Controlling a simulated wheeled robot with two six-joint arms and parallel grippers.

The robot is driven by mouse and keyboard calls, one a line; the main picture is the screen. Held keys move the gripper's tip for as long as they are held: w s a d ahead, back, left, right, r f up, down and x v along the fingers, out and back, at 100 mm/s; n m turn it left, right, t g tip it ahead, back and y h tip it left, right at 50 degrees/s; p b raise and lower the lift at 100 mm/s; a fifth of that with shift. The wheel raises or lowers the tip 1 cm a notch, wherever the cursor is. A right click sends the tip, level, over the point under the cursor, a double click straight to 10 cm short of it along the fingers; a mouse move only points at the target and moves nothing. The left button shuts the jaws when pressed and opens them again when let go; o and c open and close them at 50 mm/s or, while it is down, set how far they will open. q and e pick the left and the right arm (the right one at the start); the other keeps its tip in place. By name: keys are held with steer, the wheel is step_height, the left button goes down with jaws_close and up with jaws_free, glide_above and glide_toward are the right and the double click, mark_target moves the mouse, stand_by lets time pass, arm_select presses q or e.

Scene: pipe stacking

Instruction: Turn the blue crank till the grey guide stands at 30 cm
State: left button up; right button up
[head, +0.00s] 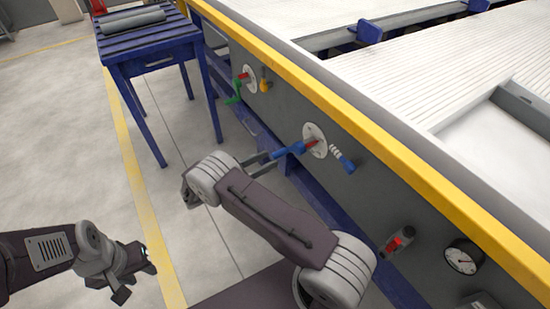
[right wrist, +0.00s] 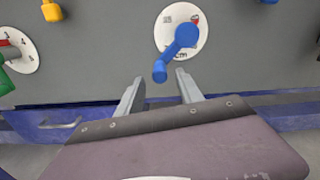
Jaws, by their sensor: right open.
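The blue crank (head: 288,151) is on the machine's grey side panel, in front of a round white dial (head: 316,138) with a red mark. In the right wrist view the crank (right wrist: 185,38) has its handle pointing down and slightly left; the dial's "cm" is partly covered and its reading is unclear. My right gripper (head: 270,162) is open, its two fingers at either side of the handle's end (right wrist: 160,73), without visible grip. My left gripper (head: 137,270) hangs low at the left, away from the panel; its jaw state is unclear. I cannot identify the grey guide with certainty.
A green crank (head: 235,97) and a yellow knob (head: 265,85) are farther along the panel. A blue-and-white handle (head: 342,159), a red switch (head: 398,240) and a gauge (head: 463,260) are nearer. A blue table (head: 152,62) stands behind. The left floor is clear.

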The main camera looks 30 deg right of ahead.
mark_target(272, 158)
steer(key=d+b, duration=0.1)
steer(key=d, duration=0.4)
steer(key=shift+w, duration=0.2)
jaws_close()
steer(key=shift+f, duration=0.1)
stand_by(1.0)
